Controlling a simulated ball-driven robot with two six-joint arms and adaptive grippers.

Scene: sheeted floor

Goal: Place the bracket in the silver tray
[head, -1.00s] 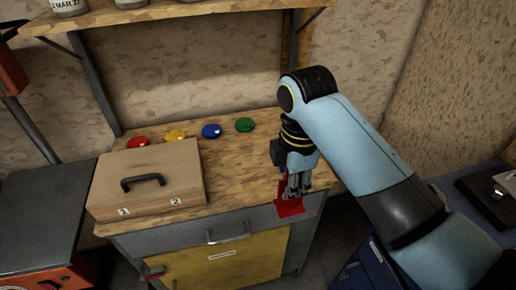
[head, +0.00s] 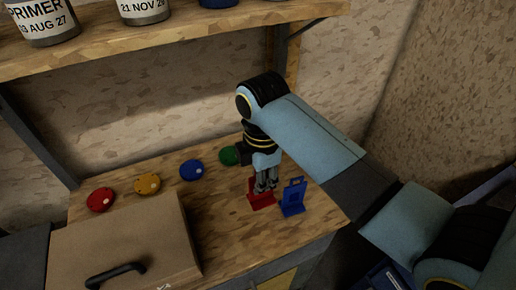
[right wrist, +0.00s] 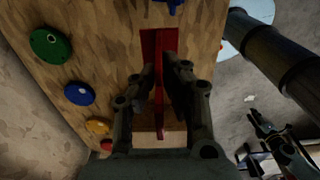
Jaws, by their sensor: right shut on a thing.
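My right gripper (head: 265,184) points down over the right part of the wooden bench. It is shut on the upright fin of a red bracket (head: 261,201), whose flat base is lowest. In the right wrist view the red bracket (right wrist: 159,42) stands between the two fingers. I cannot tell whether its base touches the bench. A blue bracket (head: 292,198) stands upright on the bench just right of the red one; only a bit of it (right wrist: 172,5) shows at the top edge of the right wrist view. I see no silver tray. My left gripper is not clearly visible.
Red (head: 100,200), yellow (head: 147,184), blue (head: 191,170) and green (head: 229,155) discs lie along the bench's back. A brown case (head: 125,245) with a black handle fills the front left. A shelf (head: 170,36) with paint cans overhangs. Bare bench lies between case and brackets.

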